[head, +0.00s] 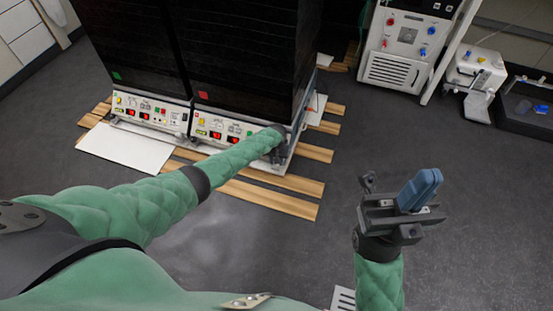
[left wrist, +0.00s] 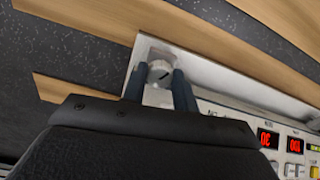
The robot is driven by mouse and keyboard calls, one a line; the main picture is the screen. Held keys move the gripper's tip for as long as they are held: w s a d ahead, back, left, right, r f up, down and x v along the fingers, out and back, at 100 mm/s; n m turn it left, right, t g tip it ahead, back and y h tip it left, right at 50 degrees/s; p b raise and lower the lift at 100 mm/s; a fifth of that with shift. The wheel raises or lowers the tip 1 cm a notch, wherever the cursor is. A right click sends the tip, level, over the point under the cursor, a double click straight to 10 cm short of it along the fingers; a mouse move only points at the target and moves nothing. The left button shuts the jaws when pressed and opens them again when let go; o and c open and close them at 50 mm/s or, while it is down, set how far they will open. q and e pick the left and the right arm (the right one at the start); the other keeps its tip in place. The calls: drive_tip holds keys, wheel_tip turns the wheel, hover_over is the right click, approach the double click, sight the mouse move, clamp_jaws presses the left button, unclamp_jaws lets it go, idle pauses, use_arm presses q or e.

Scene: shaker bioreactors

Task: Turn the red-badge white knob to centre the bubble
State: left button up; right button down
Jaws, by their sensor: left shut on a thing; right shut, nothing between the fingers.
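The white knob (left wrist: 160,70) shows in the left wrist view at the corner of the white front panel, between my two finger tips. The red badge (head: 204,95) is on the right-hand black shaker (head: 240,50) in the head view. My left gripper (head: 280,150) is at the lower right front corner of that shaker and is shut on the knob. In the head view my gripper and arm hide the knob. The bubble cannot be made out in either view. My right gripper (head: 419,190) is shut and empty, held over the open floor at the right.
A second black shaker with a green badge (head: 116,76) stands to the left. Both stand on wooden slats (head: 270,205), with a white board (head: 125,148) in front. A white machine (head: 405,45) and a black tray (head: 525,105) are at the back right. The grey floor between is clear.

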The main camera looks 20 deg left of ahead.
use_arm(q)
drive_tip(key=shift+s+m, duration=0.1)
drive_tip(key=shift+m, duration=0.8)
drive_tip(key=m, duration=0.2)
drive_tip(key=shift+m, duration=0.4)
drive_tip(key=m, duration=0.5)
drive_tip(key=shift+a+p, duration=0.1)
drive_tip(key=shift+p, duration=0.2)
drive_tip(key=shift+m, duration=0.3)
drive_tip(key=o, duration=0.7)
drive_tip(key=shift+r, duration=0.1)
